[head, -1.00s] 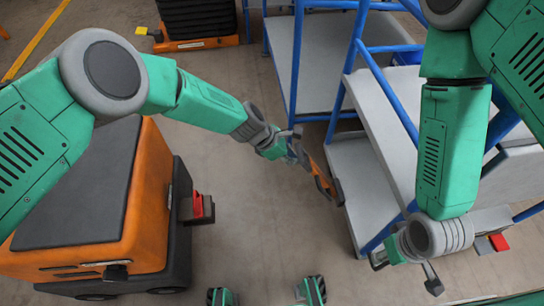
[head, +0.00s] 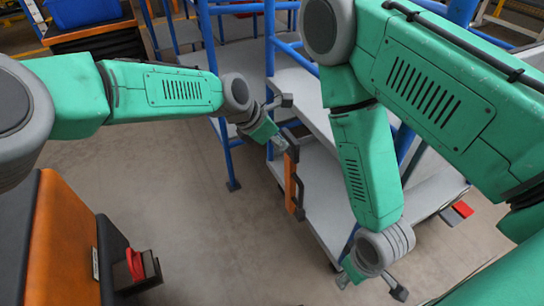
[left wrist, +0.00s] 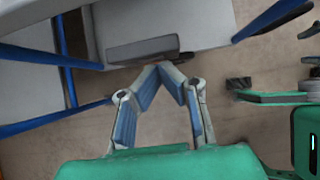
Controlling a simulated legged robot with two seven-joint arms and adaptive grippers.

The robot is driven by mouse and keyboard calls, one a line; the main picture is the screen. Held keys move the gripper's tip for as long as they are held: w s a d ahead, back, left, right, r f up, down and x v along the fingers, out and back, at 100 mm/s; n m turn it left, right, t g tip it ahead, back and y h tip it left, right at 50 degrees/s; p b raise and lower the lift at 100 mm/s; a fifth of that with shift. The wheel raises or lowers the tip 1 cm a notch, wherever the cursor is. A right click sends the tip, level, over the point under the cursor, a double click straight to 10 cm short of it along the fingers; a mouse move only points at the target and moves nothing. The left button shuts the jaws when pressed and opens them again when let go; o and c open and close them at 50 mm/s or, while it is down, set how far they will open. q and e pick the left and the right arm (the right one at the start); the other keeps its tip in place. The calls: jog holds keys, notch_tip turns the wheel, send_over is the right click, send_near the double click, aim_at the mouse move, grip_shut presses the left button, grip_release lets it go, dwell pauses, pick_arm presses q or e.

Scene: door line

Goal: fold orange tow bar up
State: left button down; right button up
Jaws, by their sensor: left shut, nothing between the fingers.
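The orange tow bar (head: 291,182) is a slim orange bar with dark ends, beside the near edge of the blue-framed grey cart (head: 318,200) in the head view. It shows nearly upright in the picture. My left gripper (head: 281,145) is at its upper end, with its fingers small and partly hidden there. In the left wrist view the left gripper (left wrist: 160,68) has its fingertips together and empty, just below a dark grey block (left wrist: 143,49). I cannot tell whether they touch it.
An orange and black machine (head: 62,240) with a red-topped coupling (head: 145,265) stands at the lower left. Another blue-framed cart (head: 240,60) stands behind. A red block (head: 462,209) is at the right. The floor in the middle is clear.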

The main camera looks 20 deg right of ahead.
pick_arm(q)
jog(key=shift+d, duration=0.35)
jog(key=shift+r, duration=0.1)
jog(key=v, duration=1.1)
jog(key=shift+a+r, duration=0.25)
